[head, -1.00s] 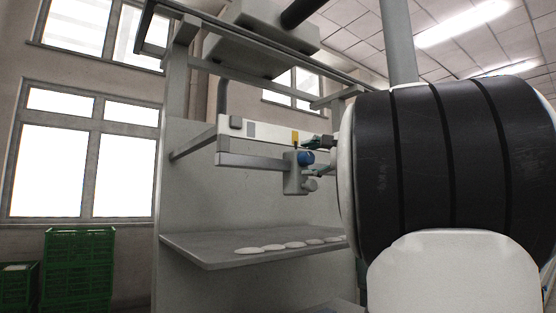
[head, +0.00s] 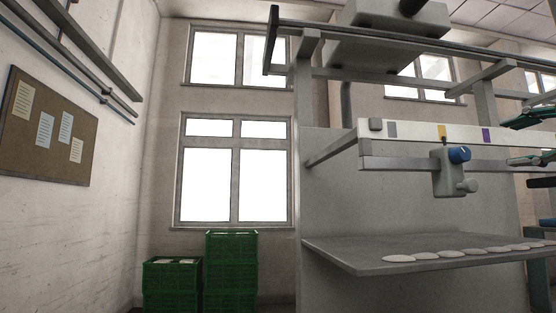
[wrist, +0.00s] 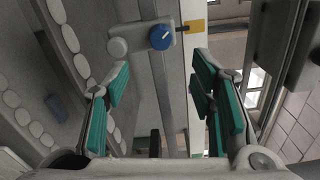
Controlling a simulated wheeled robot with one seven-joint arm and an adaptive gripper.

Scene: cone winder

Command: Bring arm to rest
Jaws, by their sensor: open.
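My gripper (wrist: 160,105) shows in the wrist view with its two green-padded fingers spread wide and nothing between them. Beyond the fingertips is the winder's rail with a grey block carrying a blue knob (wrist: 161,37) and a pale round knob. In the head view my gripper's green fingers (head: 531,138) reach in at the right edge, to the right of the blue knob (head: 459,154) and apart from it.
The winder's grey shelf (head: 350,258) holds a row of several flat white discs. Green crates (head: 231,270) stand stacked by the window at left. A notice board (head: 50,128) hangs on the left wall. The space before the crates looks clear.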

